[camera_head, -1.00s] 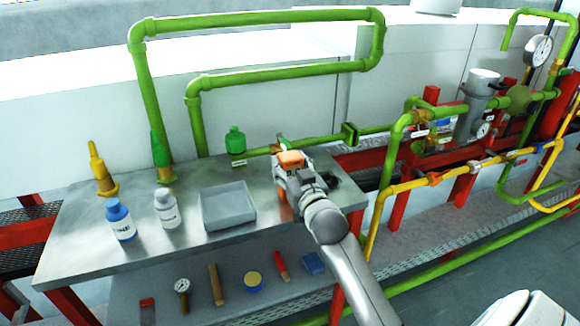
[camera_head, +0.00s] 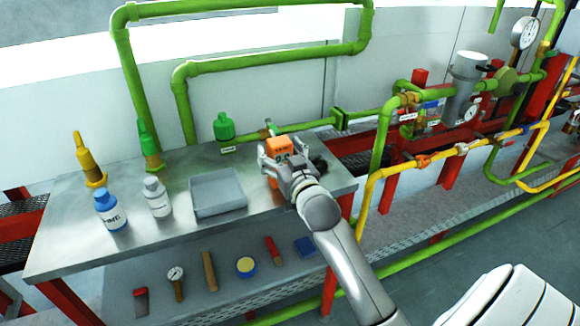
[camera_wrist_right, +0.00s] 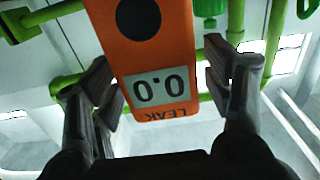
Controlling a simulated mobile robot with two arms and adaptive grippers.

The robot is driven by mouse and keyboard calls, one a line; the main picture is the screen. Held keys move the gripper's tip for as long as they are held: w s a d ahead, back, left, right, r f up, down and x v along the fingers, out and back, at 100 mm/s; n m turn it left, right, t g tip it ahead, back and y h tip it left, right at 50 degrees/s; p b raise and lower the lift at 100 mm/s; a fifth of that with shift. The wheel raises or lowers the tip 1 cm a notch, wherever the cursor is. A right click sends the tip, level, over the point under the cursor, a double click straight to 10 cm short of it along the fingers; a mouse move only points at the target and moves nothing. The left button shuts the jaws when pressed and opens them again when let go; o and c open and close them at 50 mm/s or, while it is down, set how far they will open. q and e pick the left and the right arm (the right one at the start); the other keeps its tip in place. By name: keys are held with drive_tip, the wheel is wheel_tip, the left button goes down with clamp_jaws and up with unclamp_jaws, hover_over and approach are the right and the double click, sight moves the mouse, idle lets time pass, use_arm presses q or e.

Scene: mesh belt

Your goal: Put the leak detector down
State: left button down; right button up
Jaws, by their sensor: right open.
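The leak detector (camera_head: 279,148) is an orange box with a display, at the right end of the steel bench. It stands roughly upright; its base is hidden behind my right gripper (camera_head: 283,162). In the right wrist view the detector (camera_wrist_right: 155,55) shows its 0.0 display and the word LEAK upside down. The fingers of the right gripper (camera_wrist_right: 160,68) are open on either side of it, with a gap visible on each side. My left gripper is not in view.
The bench (camera_head: 80,235) holds a grey tray (camera_head: 218,208), a white bottle (camera_head: 157,198) and a blue-capped bottle (camera_head: 110,210). Green pipes (camera_head: 250,62) rise behind. A lower shelf (camera_head: 200,300) carries several small tools. Bare steel lies around the tray.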

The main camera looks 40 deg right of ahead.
drive_tip(key=v, duration=1.1)
drive_tip(key=shift+b, duration=0.35)
drive_tip(key=shift+f, duration=0.1)
